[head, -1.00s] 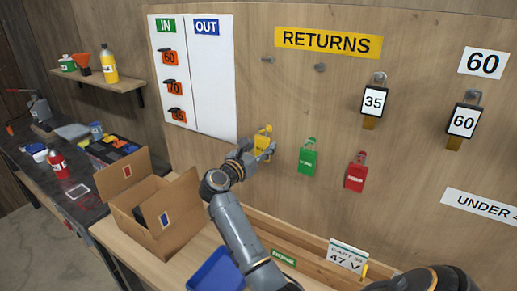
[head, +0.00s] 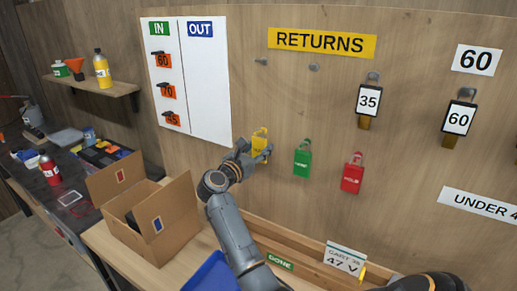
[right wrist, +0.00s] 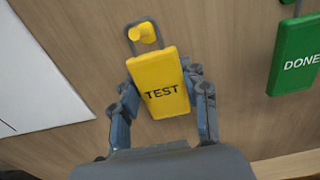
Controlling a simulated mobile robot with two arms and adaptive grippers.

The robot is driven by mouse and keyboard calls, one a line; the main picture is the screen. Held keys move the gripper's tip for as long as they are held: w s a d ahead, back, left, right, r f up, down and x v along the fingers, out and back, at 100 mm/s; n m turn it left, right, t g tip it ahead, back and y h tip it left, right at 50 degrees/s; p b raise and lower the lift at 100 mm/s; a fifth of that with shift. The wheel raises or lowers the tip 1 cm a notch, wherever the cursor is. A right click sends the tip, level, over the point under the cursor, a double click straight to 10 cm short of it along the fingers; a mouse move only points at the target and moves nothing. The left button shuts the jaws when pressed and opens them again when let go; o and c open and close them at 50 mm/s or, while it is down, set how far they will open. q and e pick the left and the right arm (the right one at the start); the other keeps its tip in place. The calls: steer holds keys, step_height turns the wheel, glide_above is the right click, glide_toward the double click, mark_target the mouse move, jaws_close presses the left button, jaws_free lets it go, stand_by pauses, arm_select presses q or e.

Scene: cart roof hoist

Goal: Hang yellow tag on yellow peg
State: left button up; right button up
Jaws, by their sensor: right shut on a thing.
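The yellow tag (head: 259,145), marked TEST in the right wrist view (right wrist: 160,85), is upright against the wooden board. Its grey loop (right wrist: 138,47) shows around the yellow peg (right wrist: 148,33), near the loop's top. I cannot tell whether the loop bears on the peg. My right gripper (head: 255,155) is shut on the yellow tag, with one finger on each side edge, as the right wrist view (right wrist: 162,98) shows. My left gripper is not in view.
A green tag (head: 302,160) and a red tag (head: 352,175) hang right of the yellow tag. Tags 35 (head: 369,101) and 60 (head: 459,118) hang higher. Two grey pegs under the RETURNS sign (head: 321,43) are bare. An open cardboard box (head: 165,235) stands below left.

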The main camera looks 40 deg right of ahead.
steer(key=o, duration=1.4)
steer(key=shift+d, duration=0.1)
steer(key=shift+a, duration=0.2)
steer(key=v, duration=1.1)
steer(key=shift+s+a, duration=0.2)
steer(key=shift+a, duration=0.1)
